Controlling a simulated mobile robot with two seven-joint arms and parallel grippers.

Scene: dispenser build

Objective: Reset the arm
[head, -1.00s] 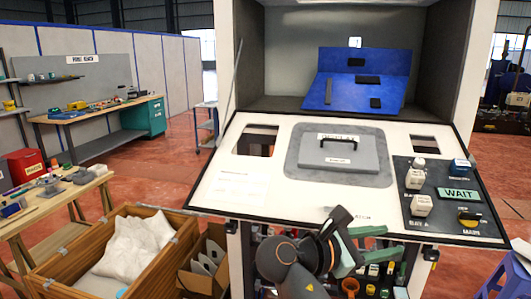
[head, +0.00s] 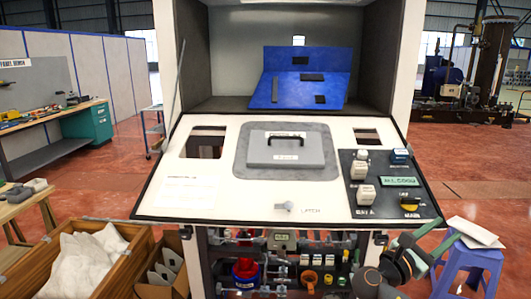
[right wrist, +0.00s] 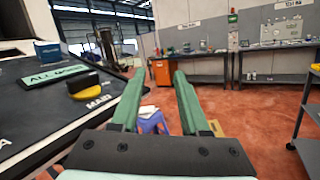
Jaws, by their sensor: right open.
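My right gripper (head: 426,248) is at the lower right, beside the right front corner of the machine's white panel (head: 225,160). In the right wrist view its two green fingers (right wrist: 158,76) are spread apart with nothing between them. They point out over the floor, and the panel's right edge is to their left. My left gripper is not in view. The control box (head: 375,171) on the panel has a green display (head: 400,182) that reads ALL GOOD. A grey hatch with a black handle (head: 286,150) lies flat, and a small latch knob (head: 284,207) sits in front.
A blue stool (head: 468,268) with papers on top stands close to the right gripper. Red floor is open at the right (head: 470,165).

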